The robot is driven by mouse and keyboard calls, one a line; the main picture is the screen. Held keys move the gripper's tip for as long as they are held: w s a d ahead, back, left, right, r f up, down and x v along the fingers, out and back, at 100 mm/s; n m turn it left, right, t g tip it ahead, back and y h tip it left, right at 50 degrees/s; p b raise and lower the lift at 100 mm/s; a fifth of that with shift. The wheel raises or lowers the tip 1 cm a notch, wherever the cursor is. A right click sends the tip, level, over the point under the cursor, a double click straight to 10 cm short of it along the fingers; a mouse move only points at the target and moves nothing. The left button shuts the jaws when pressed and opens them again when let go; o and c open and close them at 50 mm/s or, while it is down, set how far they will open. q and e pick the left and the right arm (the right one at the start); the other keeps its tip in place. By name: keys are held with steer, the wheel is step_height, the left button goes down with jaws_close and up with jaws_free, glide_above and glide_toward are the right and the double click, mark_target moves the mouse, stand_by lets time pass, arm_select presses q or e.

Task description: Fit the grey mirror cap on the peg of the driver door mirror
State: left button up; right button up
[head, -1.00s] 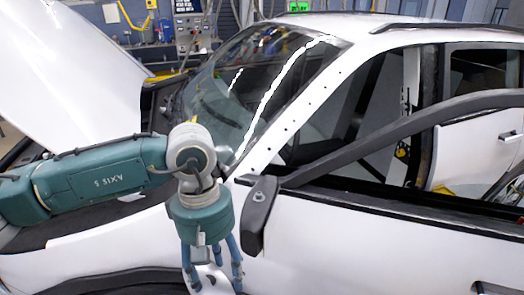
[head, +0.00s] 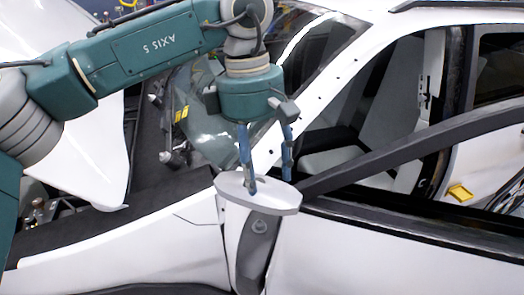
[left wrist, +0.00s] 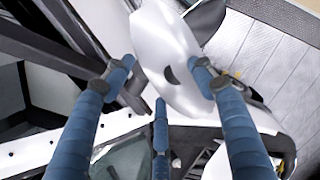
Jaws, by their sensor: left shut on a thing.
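The grey mirror cap (head: 270,201) is a pale, flat, rounded shell in my left gripper (head: 266,182). The cap looks apart from the peg, with a small gap. My left gripper has its blue fingers pointing down and is shut on the cap. In the left wrist view the cap (left wrist: 160,45) lies between the fingers (left wrist: 163,78), with a dark slot in it. My right gripper is out of view.
A long dark bar (head: 415,152) runs from near the mirror to the upper right, across the door window opening. The white door (head: 370,260) and the fender (head: 130,255) lie around the mirror. The windshield (head: 205,125) and the raised hood (head: 60,135) are behind my left arm.

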arm_select(q)
steer(key=shift+w, duration=0.3)
steer(key=shift+s+r, duration=0.15)
steer(key=shift+s, duration=0.15)
steer(key=shift+s+d+r, duration=0.1)
steer(key=shift+s+r, duration=0.1)
steer(key=shift+s, duration=0.35)
steer(key=shift+s+d+r, duration=0.1)
steer(key=shift+s+r, duration=0.05)
steer(key=shift+s, duration=0.4)
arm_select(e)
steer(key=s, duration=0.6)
arm_select(q)
steer(key=shift+w+f, duration=0.25)
step_height(320, 180, down, 3)
steer(key=shift+w+r+b, duration=0.1)
steer(key=shift+w+b, duration=0.05)
steer(key=shift+b, duration=1.05)
step_height(320, 180, down, 3)
steer(key=shift+r+b, duration=0.1)
steer(key=shift+b, duration=0.85)
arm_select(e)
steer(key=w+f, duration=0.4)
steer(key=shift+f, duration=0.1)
